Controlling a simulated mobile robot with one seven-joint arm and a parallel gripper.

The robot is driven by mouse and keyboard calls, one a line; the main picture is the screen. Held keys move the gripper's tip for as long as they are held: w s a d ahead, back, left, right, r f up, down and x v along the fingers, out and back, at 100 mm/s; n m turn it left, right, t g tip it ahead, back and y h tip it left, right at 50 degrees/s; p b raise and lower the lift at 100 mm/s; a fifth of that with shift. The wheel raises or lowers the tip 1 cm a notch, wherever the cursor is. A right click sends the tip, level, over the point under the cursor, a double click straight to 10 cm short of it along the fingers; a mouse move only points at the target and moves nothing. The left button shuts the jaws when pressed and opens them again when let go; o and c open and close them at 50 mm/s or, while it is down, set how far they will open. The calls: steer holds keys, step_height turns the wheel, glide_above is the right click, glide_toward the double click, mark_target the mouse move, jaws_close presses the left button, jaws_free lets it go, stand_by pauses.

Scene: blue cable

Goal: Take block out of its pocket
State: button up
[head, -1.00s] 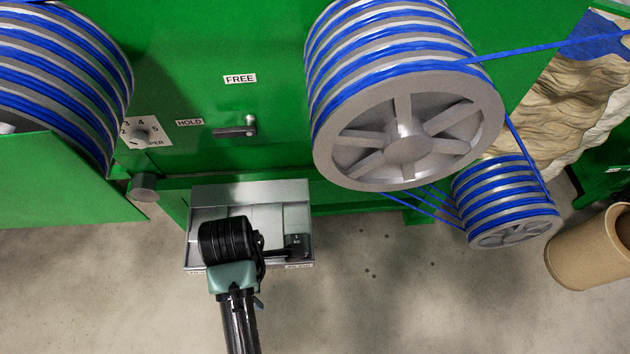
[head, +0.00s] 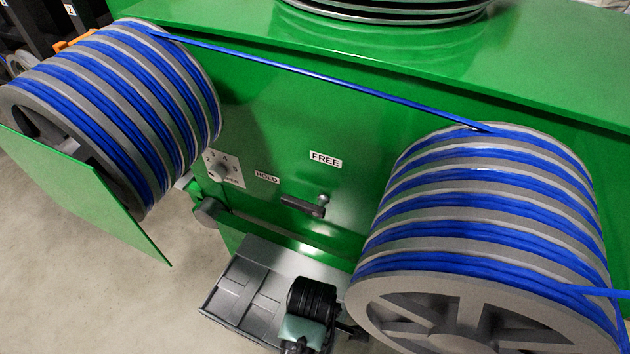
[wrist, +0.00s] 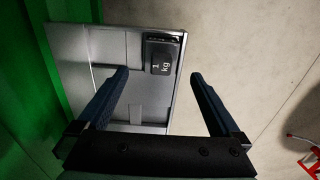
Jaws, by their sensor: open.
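In the wrist view the dark block (wrist: 161,55), marked "1 kg", sits at one end of the grey metal tray (wrist: 70,45), in its pocket. My gripper (wrist: 160,75) is open and empty. Its two blue-grey fingers are spread wide, with the block between and beyond their tips. I cannot tell the height gap, and I see no contact. In the head view the tray (head: 222,296) is at the bottom, and my black wrist covers its right part. The block cannot be made out there.
A green machine (head: 270,130) stands behind the tray, with a lever (head: 303,207) and a dial (head: 223,168). Large drums of blue cable flank it, the right drum (head: 480,220) close to my arm and the left drum (head: 130,110) farther off. Bare floor (wrist: 260,50) lies beside the tray.

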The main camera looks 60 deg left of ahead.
steer(key=f+b, duration=0.1)
steer(key=f, duration=0.4)
steer(key=shift+d, duration=0.2)
jaws_close()
steer(key=shift+w+r, duration=0.1)
